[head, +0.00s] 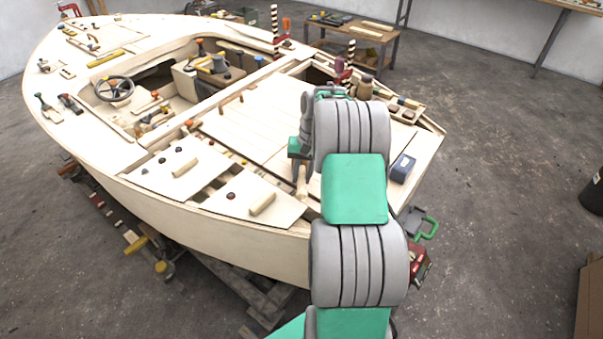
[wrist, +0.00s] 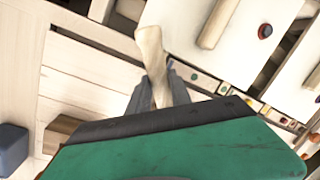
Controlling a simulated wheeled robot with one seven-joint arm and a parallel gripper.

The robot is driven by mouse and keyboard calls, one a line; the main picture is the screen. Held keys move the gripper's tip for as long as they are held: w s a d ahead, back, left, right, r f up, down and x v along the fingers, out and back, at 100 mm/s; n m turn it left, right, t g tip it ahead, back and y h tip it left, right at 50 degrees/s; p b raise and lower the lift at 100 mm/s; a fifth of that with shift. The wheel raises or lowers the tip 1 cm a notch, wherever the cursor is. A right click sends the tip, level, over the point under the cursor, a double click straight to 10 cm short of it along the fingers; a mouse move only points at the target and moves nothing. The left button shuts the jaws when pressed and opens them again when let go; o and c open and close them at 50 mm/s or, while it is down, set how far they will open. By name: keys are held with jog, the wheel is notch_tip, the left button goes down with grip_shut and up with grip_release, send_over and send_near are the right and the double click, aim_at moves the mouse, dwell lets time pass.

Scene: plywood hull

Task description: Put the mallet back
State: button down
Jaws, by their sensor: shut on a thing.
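My gripper (head: 302,160) is low over the pale deck near the stern, partly hidden by my arm in the head view. In the wrist view its grey fingers (wrist: 160,92) are shut on a pale wooden handle, which I take to be the mallet's (wrist: 151,50). The handle (head: 302,181) also shows below the gripper in the head view. The mallet's head is not clearly visible; my gripper's body covers much of the wrist view. A brown wooden block (wrist: 62,130) shows beside the gripper, and I cannot tell whether it belongs to the mallet.
The boat hull (head: 210,215) has deck panels with wooden handles and coloured knobs. A dark blue box (head: 402,168) lies on the stern deck, right of my arm. A striped post (head: 275,30) and a brown jar (head: 365,88) stand behind. A steering wheel (head: 115,89) is at left.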

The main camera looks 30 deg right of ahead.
jog(key=shift+f, duration=0.15)
dwell(0.4)
jog(key=c, duration=1.1)
grip_release()
notch_tip(320, 180, up, 8)
jog(key=d, duration=0.1)
jog(key=shift+d+f, duration=0.15)
jog(key=shift+s, duration=0.1)
